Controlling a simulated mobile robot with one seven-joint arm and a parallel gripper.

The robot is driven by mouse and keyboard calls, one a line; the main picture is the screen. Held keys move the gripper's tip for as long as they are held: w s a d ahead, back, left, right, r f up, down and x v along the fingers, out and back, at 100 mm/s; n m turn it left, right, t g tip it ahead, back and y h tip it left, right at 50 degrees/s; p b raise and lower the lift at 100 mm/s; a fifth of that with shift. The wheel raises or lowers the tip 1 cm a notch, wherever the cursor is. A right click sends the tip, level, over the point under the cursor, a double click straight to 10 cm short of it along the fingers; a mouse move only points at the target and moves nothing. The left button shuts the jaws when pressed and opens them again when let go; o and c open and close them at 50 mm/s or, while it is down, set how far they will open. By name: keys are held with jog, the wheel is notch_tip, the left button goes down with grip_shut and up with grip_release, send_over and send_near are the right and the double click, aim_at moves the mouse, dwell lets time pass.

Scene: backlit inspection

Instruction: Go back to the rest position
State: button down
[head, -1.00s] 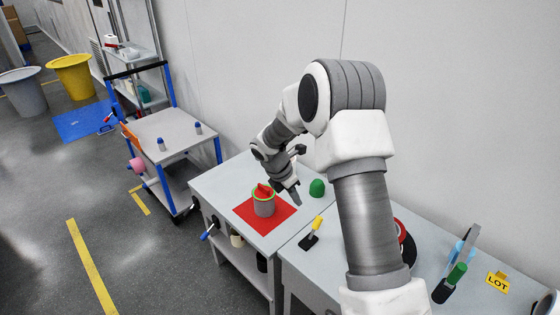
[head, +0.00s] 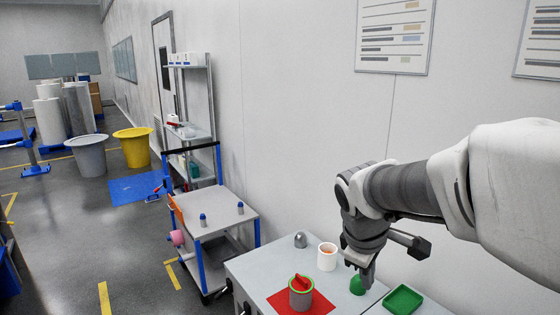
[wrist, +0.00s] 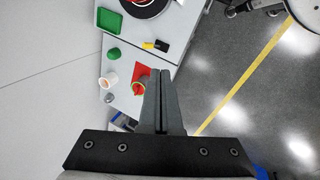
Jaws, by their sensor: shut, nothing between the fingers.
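My gripper (head: 367,284) is above the grey-white table (head: 255,264), in front of the green dome-shaped object (head: 357,285) in the head view. In the wrist view the two dark fingers of my gripper (wrist: 161,75) lie together with nothing between them. The wrist camera looks down on the table from above, and the fingers are apart from everything on it. A grey cup (head: 300,297) with a green rim and a red piece in its top stands on a red mat (head: 323,305). The fingers partly hide the mat in the wrist view.
A white cup (head: 327,257) with orange inside, a grey dome (head: 300,240) and a green tray (head: 403,299) are on the table. A cart (head: 215,215) stands to the left. A wall is behind. Open floor with yellow lines shows in the wrist view (wrist: 240,85).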

jog(key=s+a+r+m+t+y, duration=0.2)
jog(key=s+m, duration=0.7)
jog(key=s, duration=0.6)
jog(key=shift+s+r+m+t+y, duration=0.3)
jog(key=shift+r+m, duration=0.1)
jog(key=shift+r, duration=0.2)
jog(key=shift+w+a, duration=0.1)
